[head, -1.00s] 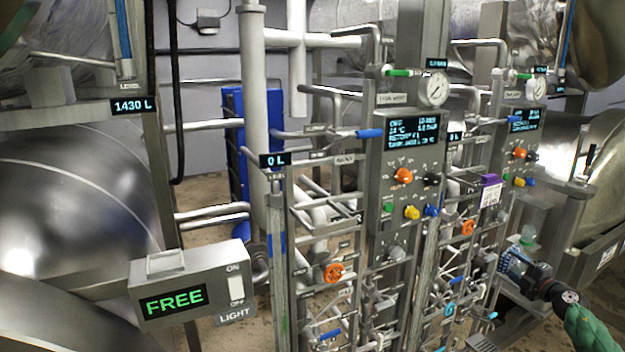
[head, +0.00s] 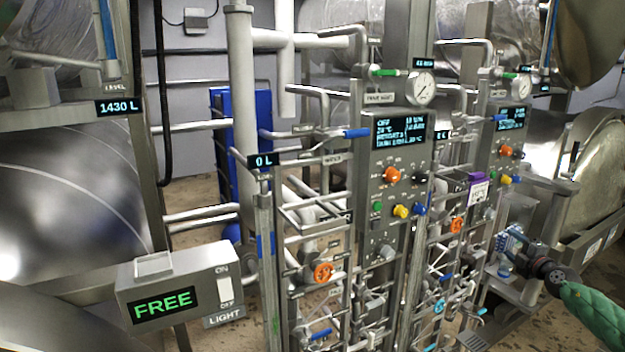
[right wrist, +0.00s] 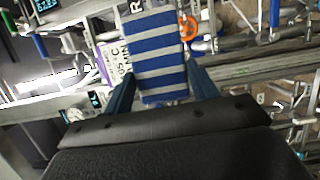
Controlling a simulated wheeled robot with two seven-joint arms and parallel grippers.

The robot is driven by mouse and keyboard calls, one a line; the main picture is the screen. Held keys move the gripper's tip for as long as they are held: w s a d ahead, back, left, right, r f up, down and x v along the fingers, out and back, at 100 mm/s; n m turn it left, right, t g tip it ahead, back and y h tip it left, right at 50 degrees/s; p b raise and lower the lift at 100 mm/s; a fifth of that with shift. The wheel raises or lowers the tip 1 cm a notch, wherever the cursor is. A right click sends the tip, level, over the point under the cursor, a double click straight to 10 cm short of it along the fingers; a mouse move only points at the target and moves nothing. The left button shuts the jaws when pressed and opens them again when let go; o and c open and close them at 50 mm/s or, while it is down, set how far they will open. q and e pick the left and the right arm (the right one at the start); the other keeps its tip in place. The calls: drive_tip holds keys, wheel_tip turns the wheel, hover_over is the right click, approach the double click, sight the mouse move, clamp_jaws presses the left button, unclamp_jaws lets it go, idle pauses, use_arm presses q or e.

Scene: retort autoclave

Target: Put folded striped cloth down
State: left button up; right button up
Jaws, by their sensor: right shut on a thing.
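The folded striped cloth (right wrist: 156,55), blue with pale grey-white bands, fills the upper middle of the right wrist view. It sits between the two dark blue fingers of my right gripper (right wrist: 160,92), which is shut on it. In the head view the right gripper (head: 517,251) is at the lower right, in front of the pipework. The cloth (head: 508,243) is small there, at the gripper's tip. Whether the cloth touches anything beyond the gripper cannot be told. My left gripper is not in view.
A control panel (head: 394,165) with knobs and a gauge stands in the middle, with a second panel (head: 508,150) to its right. A purple-topped labelled item (head: 478,190) is near the gripper. Pipes and valves crowd the lower middle. A light-switch box (head: 180,285) is at lower left.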

drive_tip(key=shift+s+d+r, duration=0.1)
drive_tip(key=shift+d+r, duration=0.05)
drive_tip(key=shift+d, duration=0.15)
drive_tip(key=shift+r, duration=0.1)
drive_tip(key=shift+h, duration=0.3)
drive_tip(key=shift+d+r, duration=0.1)
drive_tip(key=shift+d+r+m+h, duration=0.1)
drive_tip(key=shift+d+m+h, duration=0.05)
drive_tip(key=shift+m+h, duration=0.2)
drive_tip(key=shift+d+r, duration=0.1)
drive_tip(key=shift+r, duration=0.05)
